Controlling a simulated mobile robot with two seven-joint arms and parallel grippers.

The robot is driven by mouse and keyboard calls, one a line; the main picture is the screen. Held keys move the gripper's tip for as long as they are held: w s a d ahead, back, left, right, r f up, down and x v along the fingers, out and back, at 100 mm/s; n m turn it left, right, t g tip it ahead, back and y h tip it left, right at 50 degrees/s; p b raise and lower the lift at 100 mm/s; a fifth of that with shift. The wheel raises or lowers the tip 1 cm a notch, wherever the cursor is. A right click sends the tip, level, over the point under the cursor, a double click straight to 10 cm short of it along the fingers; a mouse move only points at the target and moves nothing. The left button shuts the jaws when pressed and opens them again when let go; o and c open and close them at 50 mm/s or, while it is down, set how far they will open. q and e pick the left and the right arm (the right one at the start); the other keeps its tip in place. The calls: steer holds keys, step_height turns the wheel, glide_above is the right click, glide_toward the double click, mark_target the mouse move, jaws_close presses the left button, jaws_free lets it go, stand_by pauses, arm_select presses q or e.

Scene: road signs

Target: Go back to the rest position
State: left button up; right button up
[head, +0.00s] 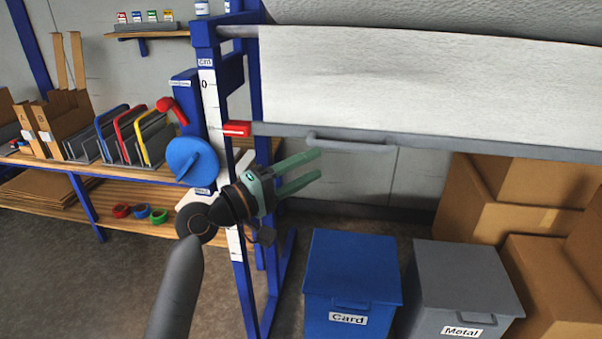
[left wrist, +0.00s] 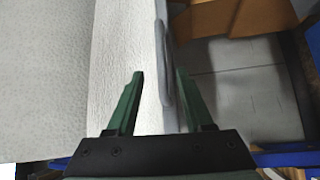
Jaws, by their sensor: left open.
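My left gripper (head: 308,172) is in the middle of the head view, with its green fingers spread apart and nothing between them. It appears just below the grey bar (head: 420,143) along the lower edge of a white sheet (head: 420,85). In the left wrist view the two green fingers (left wrist: 160,98) are apart, with the white sheet (left wrist: 117,60) and the grey bar with its handle (left wrist: 163,60) beyond them. I cannot tell the exact gap between the fingers and the bar. My right gripper is in neither view.
A blue frame (head: 207,40) with a scale, a red lever (head: 172,110) and a blue disc (head: 192,160) stands beside my left arm. Blue (head: 352,265) and grey (head: 462,275) lidded bins and cardboard boxes (head: 515,225) are at right. Wooden shelves (head: 150,172) are at left.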

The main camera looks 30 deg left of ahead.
arm_select(q)
steer(key=shift+v, duration=0.75)
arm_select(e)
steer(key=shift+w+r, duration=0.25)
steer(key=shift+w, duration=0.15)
arm_select(q)
steer(key=s+d+f+m+g+y+p, duration=0.1)
steer(key=s+f+m+g+y+p, duration=0.15)
steer(key=f, duration=0.75)
steer(key=s+f+m+g+y+p, duration=0.1)
steer(key=f+y+p, duration=0.15)
steer(key=f, duration=0.65)
steer(key=s+d+f+m+g+y+p, duration=0.1)
steer(key=s+d+f+m+g, duration=0.1)
steer(key=s+f, duration=0.6)
steer(key=s+d+f+m+g+y+p, duration=0.1)
steer(key=s+d+f+m+g+p, duration=0.1)
steer(key=s+d+f+m, duration=0.2)
steer(key=s+f+m, duration=0.3)
steer(key=s+f, duration=0.1)
steer(key=s, duration=0.4)
steer(key=shift+s, duration=0.2)
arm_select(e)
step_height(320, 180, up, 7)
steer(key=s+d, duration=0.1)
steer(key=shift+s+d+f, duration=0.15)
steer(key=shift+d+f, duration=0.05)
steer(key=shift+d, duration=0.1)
